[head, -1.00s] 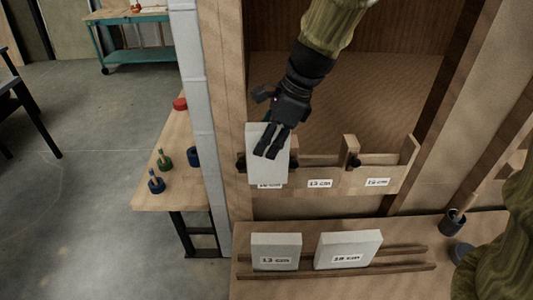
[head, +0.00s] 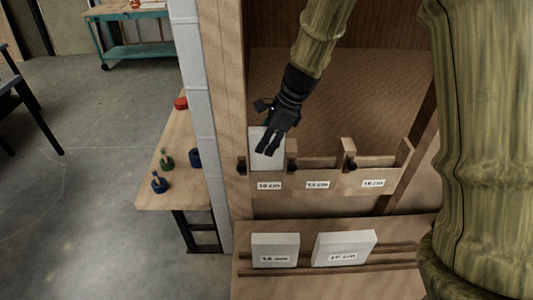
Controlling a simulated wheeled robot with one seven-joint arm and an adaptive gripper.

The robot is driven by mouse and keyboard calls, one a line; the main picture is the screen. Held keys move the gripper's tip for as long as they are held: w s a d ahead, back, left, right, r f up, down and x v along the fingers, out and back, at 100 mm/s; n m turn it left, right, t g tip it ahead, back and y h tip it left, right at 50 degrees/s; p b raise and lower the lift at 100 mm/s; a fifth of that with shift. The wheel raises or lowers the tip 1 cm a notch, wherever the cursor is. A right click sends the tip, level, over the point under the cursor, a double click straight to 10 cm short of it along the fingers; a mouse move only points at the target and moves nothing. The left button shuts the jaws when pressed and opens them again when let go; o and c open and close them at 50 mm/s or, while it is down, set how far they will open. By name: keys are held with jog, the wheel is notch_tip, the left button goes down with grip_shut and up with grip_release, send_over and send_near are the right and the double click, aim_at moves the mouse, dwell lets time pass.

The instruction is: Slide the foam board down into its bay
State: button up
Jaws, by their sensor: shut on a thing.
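A white foam board (head: 277,161) stands upright at the left bay (head: 269,185) of the wooden rack. The board's lower edge is hidden behind the rack's front panel, whose left label is in plain view and seems to read 10 cm. How deep the board sits in the bay cannot be told.
The middle bay (head: 317,184) and right bay (head: 373,183) look empty, with wooden dividers between bays. Two labelled white boards (head: 276,250) (head: 345,247) stand on a railed shelf below. A wooden post (head: 226,110) rises close on the left.

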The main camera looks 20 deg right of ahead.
aim_at(266, 157)
jog(key=shift+f+p, duration=0.5)
jog(key=shift+f, duration=2.3)
jog(key=shift+a+f, duration=0.1)
jog(key=shift+f, duration=0.05)
jog(key=o, duration=0.8)
jog(key=b+v, duration=0.2)
jog(key=v, duration=1)
jog(key=shift+b, duration=0.4)
